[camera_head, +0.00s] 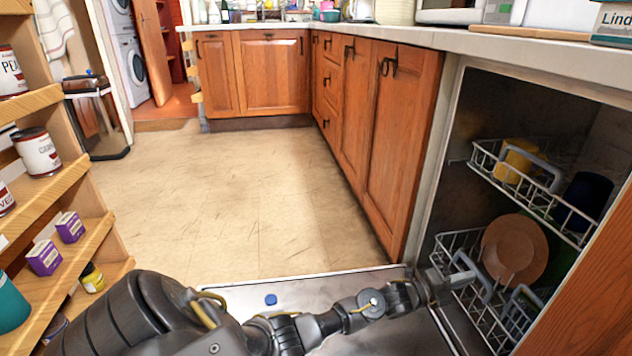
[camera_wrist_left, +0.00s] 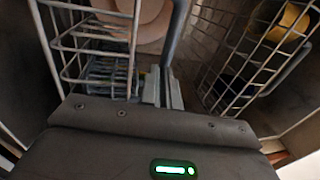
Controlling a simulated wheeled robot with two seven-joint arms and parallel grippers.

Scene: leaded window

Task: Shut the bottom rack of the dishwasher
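The bottom rack (camera_head: 463,240) of the open dishwasher is a pale wire basket low in the cavity, holding a brown plate (camera_head: 515,250). Grey handle parts (camera_head: 520,305) are on its front. My left gripper (camera_head: 470,279) reaches over the lowered door (camera_head: 270,285) to the rack's front. In the left wrist view its two fingers (camera_wrist_left: 162,88) are close together, at the lower end of a grey handle bar (camera_wrist_left: 177,35). Whether the bar is between the fingertips is hidden. My right gripper is not in view.
The upper rack (camera_head: 530,195) hangs above with a yellow cup (camera_head: 515,160) and a dark blue item (camera_head: 585,198). Wooden shelves (camera_head: 75,185) stand at left. The floor (camera_head: 230,200) beyond the door is clear.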

